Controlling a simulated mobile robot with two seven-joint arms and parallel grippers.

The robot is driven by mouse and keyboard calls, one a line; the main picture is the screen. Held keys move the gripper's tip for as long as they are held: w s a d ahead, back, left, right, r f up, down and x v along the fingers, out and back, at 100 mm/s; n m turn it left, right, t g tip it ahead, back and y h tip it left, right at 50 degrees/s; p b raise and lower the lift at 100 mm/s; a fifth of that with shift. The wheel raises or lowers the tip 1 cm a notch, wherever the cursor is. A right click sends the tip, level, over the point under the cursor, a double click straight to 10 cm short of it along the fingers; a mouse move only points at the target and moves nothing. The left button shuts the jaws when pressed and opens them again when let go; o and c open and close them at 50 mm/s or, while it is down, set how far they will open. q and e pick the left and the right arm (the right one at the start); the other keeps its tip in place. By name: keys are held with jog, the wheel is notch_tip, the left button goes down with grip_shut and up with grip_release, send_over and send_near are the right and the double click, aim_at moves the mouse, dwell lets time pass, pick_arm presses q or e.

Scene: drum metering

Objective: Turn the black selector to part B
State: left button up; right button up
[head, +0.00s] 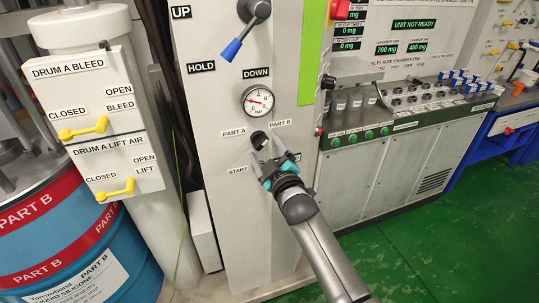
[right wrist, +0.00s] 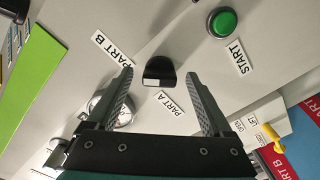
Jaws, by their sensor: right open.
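The black selector (head: 258,138) is a rounded knob on the pale grey panel (head: 228,110), between the PART A label (head: 234,132) and the PART B label (head: 281,122). In the right wrist view the selector (right wrist: 159,68) shows a pale strip on its lower edge; I cannot tell which label it points to. My right gripper (head: 265,148) is open, its two fingers facing the panel. In the right wrist view its fingertips (right wrist: 160,76) lie either side of the selector, with visible gaps; I cannot tell their depth. My left gripper is not in view.
A green button (right wrist: 222,22) sits beside the START label (right wrist: 237,57), close to the selector. A pressure gauge (head: 257,99) and a blue-tipped lever (head: 240,38) are above. Yellow-handled valve boxes (head: 105,165) stand left; a console (head: 400,118) stands right.

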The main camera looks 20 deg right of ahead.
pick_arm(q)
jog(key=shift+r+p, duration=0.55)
pick_arm(e)
jog(key=s, duration=1.5)
jog(key=shift+s+d, duration=0.15)
jog(key=shift+d, duration=0.15)
